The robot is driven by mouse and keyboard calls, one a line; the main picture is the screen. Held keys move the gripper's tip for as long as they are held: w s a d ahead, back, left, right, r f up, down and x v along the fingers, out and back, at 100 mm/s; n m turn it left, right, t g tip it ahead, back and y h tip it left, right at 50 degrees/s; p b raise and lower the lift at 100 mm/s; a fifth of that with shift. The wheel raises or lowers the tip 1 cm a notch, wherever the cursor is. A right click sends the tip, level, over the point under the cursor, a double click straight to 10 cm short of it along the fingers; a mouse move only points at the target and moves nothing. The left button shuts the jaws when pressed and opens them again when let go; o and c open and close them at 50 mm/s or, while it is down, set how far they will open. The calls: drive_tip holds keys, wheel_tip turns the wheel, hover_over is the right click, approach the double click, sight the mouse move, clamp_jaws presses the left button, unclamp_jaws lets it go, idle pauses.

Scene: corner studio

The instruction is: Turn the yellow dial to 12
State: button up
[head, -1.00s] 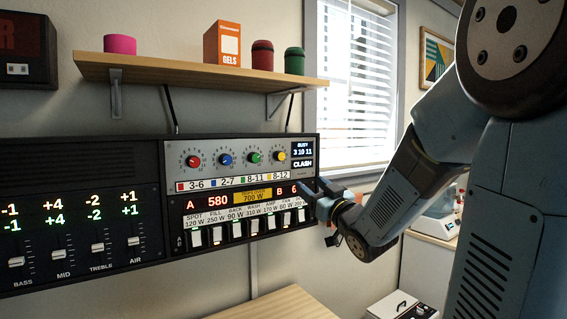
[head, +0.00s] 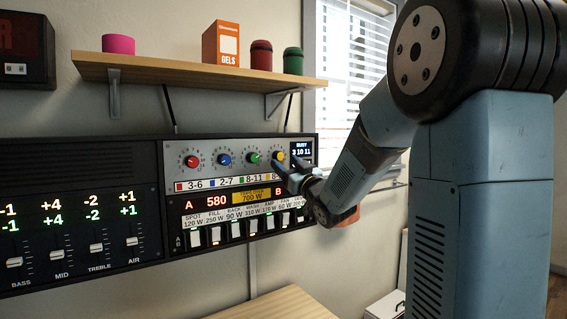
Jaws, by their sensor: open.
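The yellow dial (head: 279,157) is the rightmost in a row on the grey upper panel. The row also has a red dial (head: 192,161), a blue dial (head: 224,159) and a green dial (head: 254,158). My gripper (head: 285,166) is open, its fingertips at the lower right of the yellow dial. Whether they touch it I cannot tell. The dial's pointer is too small to read. The yellow range label below the dial is partly covered.
Below the dials is a row of white switches (head: 215,235) under "A 580" and "B" readouts. A slider panel (head: 80,220) is at left. A wooden shelf (head: 180,68) with a pink roll, GELS box and canisters hangs above. A wooden tabletop (head: 275,304) is below.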

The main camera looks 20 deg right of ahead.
drive_tip(key=shift+x, duration=1.05)
drive_tip(key=c, duration=1)
drive_tip(key=shift+a+r+m+t+h, duration=0.15)
drive_tip(key=shift+m+h, duration=0.75)
drive_tip(key=shift+m, duration=0.7)
drive_tip(key=shift+a+f+m+t+h, duration=0.15)
drive_tip(key=shift+m+h, duration=0.75)
drive_tip(key=shift+m, duration=0.7)
drive_tip(key=shift+c, duration=0.2)
drive_tip(key=shift+d+r, duration=0.1)
drive_tip(key=o, duration=1)
drive_tip(key=shift+o, duration=0.2)
drive_tip(key=v, duration=1.4)
